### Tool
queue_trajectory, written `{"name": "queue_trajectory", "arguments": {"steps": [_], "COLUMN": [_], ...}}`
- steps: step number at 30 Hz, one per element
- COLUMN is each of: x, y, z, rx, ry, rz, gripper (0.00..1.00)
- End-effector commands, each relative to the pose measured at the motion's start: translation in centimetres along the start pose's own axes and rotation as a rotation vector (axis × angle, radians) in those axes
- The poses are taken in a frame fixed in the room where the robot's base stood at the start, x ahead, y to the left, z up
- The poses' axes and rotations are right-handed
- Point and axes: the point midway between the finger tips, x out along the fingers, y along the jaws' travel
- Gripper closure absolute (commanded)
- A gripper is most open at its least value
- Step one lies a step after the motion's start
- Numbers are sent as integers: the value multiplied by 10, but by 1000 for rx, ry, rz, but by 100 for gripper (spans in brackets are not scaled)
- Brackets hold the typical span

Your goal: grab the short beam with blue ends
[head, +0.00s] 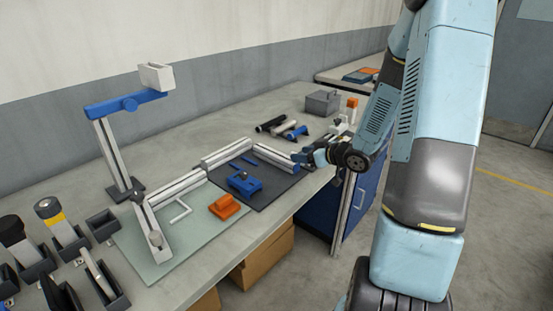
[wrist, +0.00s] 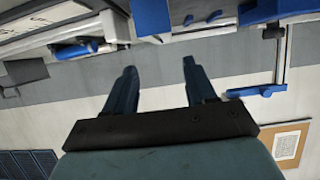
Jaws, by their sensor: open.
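Several short bars lie together on the bench toward its far end in the head view. The middle one, a pale bar with blue at its ends (head: 284,127), looks like the short beam, though it is small there. In the wrist view a pale bar with blue on it (wrist: 72,50) shows at upper left; I cannot tell surely that it is the same one. My gripper (head: 306,157) is over the bench's right edge, nearer than the bars and apart from them. In the wrist view my gripper (wrist: 159,67) is open, with nothing between its fingers.
A dark bar (head: 268,124) and a blue-and-black bar (head: 298,132) flank the pale one. A grey box (head: 322,102) stands behind. Long metal profiles (head: 228,154), a dark mat (head: 262,190), a blue part (head: 243,183) and a tall blue-armed stand (head: 112,155) occupy the nearer bench.

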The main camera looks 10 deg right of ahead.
Motion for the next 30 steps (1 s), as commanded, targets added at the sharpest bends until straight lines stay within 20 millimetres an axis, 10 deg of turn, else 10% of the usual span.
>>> {"name": "queue_trajectory", "arguments": {"steps": [30], "x": [112], "y": [0], "z": [0], "rx": [-1], "ry": [-2], "rz": [-1], "gripper": [45]}}
